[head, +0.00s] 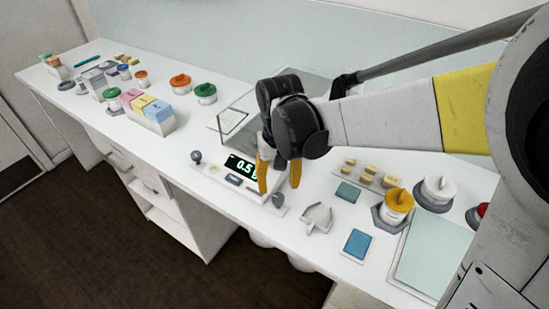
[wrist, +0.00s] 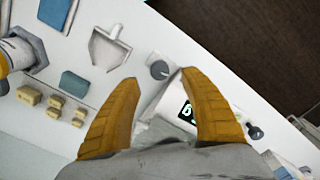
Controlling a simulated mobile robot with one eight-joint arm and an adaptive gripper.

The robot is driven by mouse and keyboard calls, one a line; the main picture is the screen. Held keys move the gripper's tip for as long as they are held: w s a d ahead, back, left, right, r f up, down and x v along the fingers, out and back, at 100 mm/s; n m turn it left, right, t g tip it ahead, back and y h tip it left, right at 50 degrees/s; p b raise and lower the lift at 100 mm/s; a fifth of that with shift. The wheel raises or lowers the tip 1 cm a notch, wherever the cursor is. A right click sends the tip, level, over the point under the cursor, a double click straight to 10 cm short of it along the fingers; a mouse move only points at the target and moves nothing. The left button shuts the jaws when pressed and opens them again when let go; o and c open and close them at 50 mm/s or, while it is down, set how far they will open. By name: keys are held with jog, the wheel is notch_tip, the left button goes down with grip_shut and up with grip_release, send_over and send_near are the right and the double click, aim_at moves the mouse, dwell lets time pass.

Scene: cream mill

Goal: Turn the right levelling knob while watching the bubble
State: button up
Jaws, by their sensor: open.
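The balance (head: 262,195) has a lit green display, partly hidden by a finger and reading about 0.5. Its right levelling knob (head: 278,200) is dark grey and round, at the front right corner. The left knob (head: 196,156) is at the other end. A small pale yellowish spot (head: 214,169) near the left knob may be the bubble; its position cannot be read. My gripper (head: 279,189) is open and points down over the right knob. In the wrist view the right knob (wrist: 159,69) appears between the two yellow fingertips; I see no contact.
A grey-white scoop (head: 316,218) lies just right of the right knob. Blue pads (head: 357,243), a tray of small yellow blocks (head: 367,176) and a yellow-lidded jar (head: 398,203) are farther right. The balance's glass shield (head: 236,122) stands behind. The table's front edge is close.

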aim_at(278, 198)
notch_tip(278, 198, down, 7)
jog(key=shift+r+b, duration=0.2)
jog(key=shift+b, duration=0.75)
grip_shut()
